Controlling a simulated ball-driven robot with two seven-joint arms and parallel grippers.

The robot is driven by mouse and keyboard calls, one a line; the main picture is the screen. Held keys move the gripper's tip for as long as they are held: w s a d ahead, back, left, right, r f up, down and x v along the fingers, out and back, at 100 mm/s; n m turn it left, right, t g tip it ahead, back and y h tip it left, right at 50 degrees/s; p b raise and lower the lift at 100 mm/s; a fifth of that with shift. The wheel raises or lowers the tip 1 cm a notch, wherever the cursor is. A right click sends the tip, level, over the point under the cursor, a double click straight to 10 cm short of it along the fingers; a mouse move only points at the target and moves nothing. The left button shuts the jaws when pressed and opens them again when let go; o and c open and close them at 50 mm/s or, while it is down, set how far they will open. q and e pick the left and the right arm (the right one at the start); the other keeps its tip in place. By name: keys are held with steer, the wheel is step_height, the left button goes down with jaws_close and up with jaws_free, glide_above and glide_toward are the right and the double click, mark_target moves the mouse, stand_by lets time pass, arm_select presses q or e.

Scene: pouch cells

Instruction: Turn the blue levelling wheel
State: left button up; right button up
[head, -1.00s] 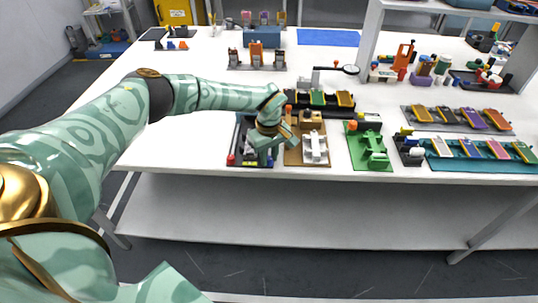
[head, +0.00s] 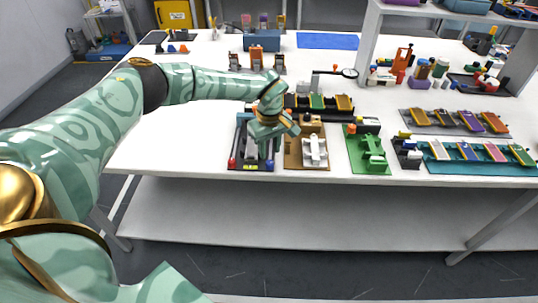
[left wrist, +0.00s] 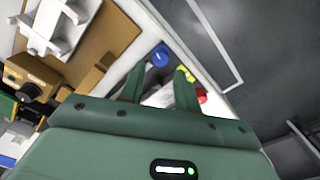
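The blue levelling wheel (head: 270,165) is a small round knob at the front right corner of a dark tray-like fixture (head: 238,150) near the table's front edge. The wheel shows clearly in the left wrist view (left wrist: 160,56), just beyond the fingers. A red knob (head: 232,163) is at the fixture's front left corner, with yellow pieces between them. My left gripper (head: 269,153) points down over the fixture's right side; in the left wrist view its fingers (left wrist: 160,72) are apart with nothing gripped. Whether a finger touches the wheel cannot be told. My right gripper is not in view.
A brown board with a white part (head: 315,152) stands close to the right of the fixture. A green fixture (head: 371,155) is farther right. Dark racks with coloured cells (head: 318,101) lie behind.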

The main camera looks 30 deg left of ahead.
mark_target(270, 162)
arm_select(q)
step_height(270, 162, up, 12)
steer(key=p, duration=0.2)
steer(key=shift+f, duration=0.25)
